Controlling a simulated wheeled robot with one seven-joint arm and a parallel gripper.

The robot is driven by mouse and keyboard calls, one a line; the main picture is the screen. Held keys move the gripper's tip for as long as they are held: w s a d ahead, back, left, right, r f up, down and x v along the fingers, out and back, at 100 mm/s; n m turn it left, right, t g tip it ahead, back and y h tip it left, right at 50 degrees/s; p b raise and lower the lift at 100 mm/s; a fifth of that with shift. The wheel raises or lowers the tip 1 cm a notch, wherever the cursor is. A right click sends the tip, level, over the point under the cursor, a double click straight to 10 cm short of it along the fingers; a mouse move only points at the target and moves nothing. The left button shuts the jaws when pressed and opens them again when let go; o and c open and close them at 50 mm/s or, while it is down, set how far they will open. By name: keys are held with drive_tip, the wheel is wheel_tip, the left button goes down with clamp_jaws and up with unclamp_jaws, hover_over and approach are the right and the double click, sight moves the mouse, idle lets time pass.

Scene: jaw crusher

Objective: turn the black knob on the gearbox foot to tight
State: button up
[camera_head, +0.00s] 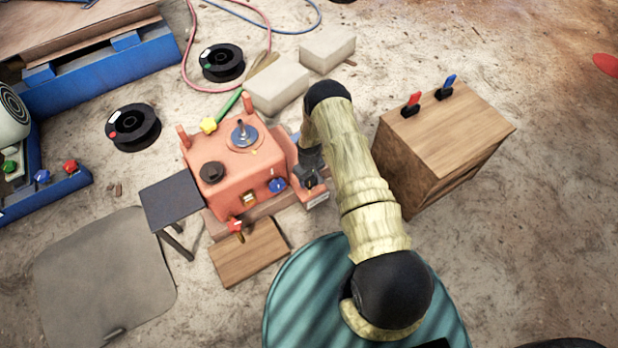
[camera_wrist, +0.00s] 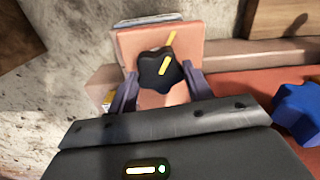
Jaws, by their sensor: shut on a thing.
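The orange gearbox (camera_head: 228,170) stands left of my arm in the head view. Its foot (camera_head: 318,198) sticks out at the lower right, and also shows in the wrist view (camera_wrist: 190,45). In the wrist view the black lobed knob (camera_wrist: 158,68) sits on the foot. A yellow stripe on the knob and a yellow mark on the foot lie nearly in line, with a slight offset. My gripper (camera_wrist: 157,88) has a finger on each side of the knob and is shut on it. In the head view my gripper (camera_head: 311,182) covers most of the knob.
A blue knob (camera_head: 277,185) is on the gearbox front, close to my gripper; it shows at the right in the wrist view (camera_wrist: 298,110). A wooden cabinet (camera_head: 440,140) with red and blue handles stands right of my arm. Grey blocks (camera_head: 277,90) lie behind the gearbox.

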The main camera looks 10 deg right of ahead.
sight(309, 180)
drive_tip(key=shift+w, duration=0.1)
drive_tip(key=o, duration=1)
drive_tip(key=shift+r, duration=0.1)
wheel_tip(309, 180, up, 17)
drive_tip(key=p, duration=0.6)
drive_tip(key=shift+r, duration=0.1)
